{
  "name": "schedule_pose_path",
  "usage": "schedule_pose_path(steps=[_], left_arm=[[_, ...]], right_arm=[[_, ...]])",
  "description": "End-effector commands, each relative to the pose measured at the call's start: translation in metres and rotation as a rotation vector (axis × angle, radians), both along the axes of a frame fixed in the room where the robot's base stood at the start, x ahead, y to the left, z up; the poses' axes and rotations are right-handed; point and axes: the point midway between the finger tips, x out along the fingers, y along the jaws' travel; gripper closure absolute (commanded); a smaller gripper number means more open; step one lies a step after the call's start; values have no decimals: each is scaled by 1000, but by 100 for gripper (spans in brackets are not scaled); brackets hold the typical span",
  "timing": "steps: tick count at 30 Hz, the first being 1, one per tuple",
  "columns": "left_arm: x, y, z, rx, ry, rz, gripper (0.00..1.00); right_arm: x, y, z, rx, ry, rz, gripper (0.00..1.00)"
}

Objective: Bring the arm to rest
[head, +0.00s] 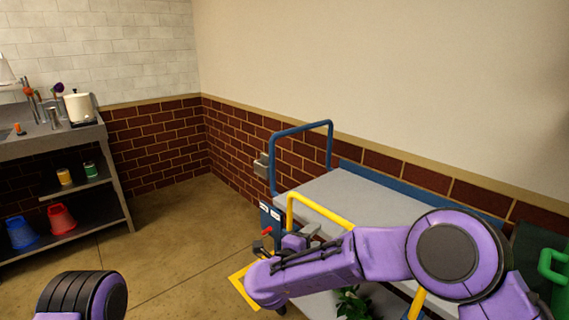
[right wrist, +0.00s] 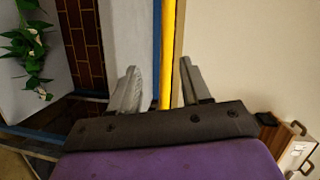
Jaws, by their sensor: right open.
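My right arm comes in from the right in the head view, purple with dark joints. Its gripper (head: 303,238) is small there and partly hidden, beside the yellow rail (head: 322,212) of a grey cart. In the right wrist view the two grey fingers (right wrist: 160,88) stand apart. The yellow rail also shows in that view (right wrist: 167,50), running up the gap between the fingers; I cannot tell whether it lies between them or beyond. I see nothing held. My left gripper is out of view; only a purple and black part of mine shows at the bottom left.
The grey cart top (head: 345,195) with a blue handle (head: 300,128) stands against the brick wall and looks bare. Green leaves (head: 352,302) show low by the cart. A shelf bench (head: 120,190) with pots and buckets stands at left. The floor between is clear.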

Motion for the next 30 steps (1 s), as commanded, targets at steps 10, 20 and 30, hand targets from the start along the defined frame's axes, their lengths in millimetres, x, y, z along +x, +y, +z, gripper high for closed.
schedule_pose_path(steps=[10, 20, 30], left_arm=[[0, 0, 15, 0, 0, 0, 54], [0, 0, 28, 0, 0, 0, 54], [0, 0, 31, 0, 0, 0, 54]], right_arm=[[-149, -73, -225, -474, 730, 660, 52], [-372, -180, -289, -491, 1353, 900, 52], [-408, -200, -293, -473, 1448, 886, 52]])
